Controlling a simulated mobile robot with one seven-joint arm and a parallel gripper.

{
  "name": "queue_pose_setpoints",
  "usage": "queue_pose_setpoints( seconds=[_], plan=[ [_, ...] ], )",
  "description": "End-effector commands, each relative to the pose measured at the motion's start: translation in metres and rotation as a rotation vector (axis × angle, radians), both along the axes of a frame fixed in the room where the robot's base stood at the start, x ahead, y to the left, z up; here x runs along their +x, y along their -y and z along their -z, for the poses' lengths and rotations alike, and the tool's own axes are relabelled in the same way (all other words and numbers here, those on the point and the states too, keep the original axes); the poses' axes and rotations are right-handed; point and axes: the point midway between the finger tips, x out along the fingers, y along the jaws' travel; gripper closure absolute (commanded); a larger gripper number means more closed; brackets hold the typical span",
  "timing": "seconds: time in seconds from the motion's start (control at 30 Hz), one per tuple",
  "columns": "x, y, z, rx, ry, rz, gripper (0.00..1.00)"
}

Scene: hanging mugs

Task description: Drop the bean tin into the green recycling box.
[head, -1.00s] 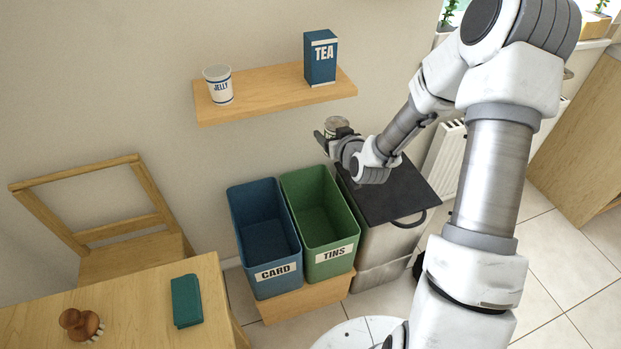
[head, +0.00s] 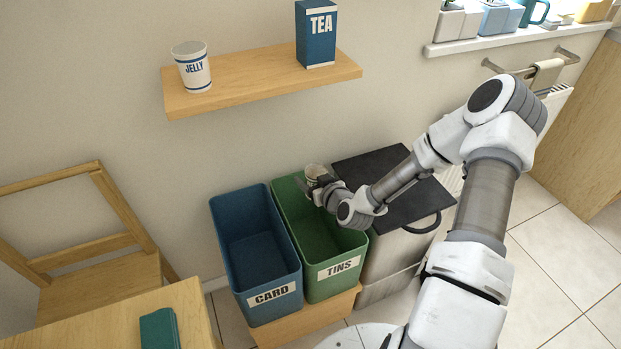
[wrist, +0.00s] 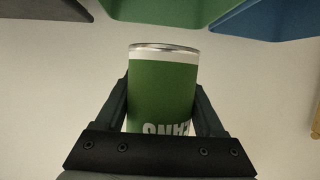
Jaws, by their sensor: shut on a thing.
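The bean tin (wrist: 162,95) is green with a pale band and part of a white label word, seen in the wrist view between both fingers. My gripper (wrist: 162,115) is shut on it. In the head view my gripper (head: 312,187) holds the tin (head: 315,171) over the back part of the green recycling box (head: 337,287), which is marked TINS. The tin's lower part is hidden by the gripper there. The green box also shows at the top of the wrist view (wrist: 180,12). Its visible inside looks empty.
A blue box (head: 258,310) marked CARD stands left of the green one. A dark-lidded bin (head: 385,165) stands right. A shelf (head: 240,90) with a JELLY cup (head: 191,68) and a TEA box (head: 316,35) is above. A chair (head: 100,270) stands left.

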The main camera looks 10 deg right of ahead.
Motion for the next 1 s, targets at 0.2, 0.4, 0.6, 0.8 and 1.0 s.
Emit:
queue_pose_setpoints(
  seconds=[0.2, 0.4, 0.6, 0.8, 1.0],
  plan=[
    [0.000, 0.000, 0.006, 0.001, 0.001, 0.001, 0.85],
    [0.000, 0.000, 0.031, 0.001, 0.001, 0.000, 0.85],
    [0.000, 0.000, 0.055, 0.000, 0.001, 0.000, 0.85],
    [0.000, -0.001, 0.079, 0.002, 0.001, -0.001, 0.85],
    [0.000, 0.000, 0.101, 0.001, 0.001, 0.001, 0.85]
  ],
)
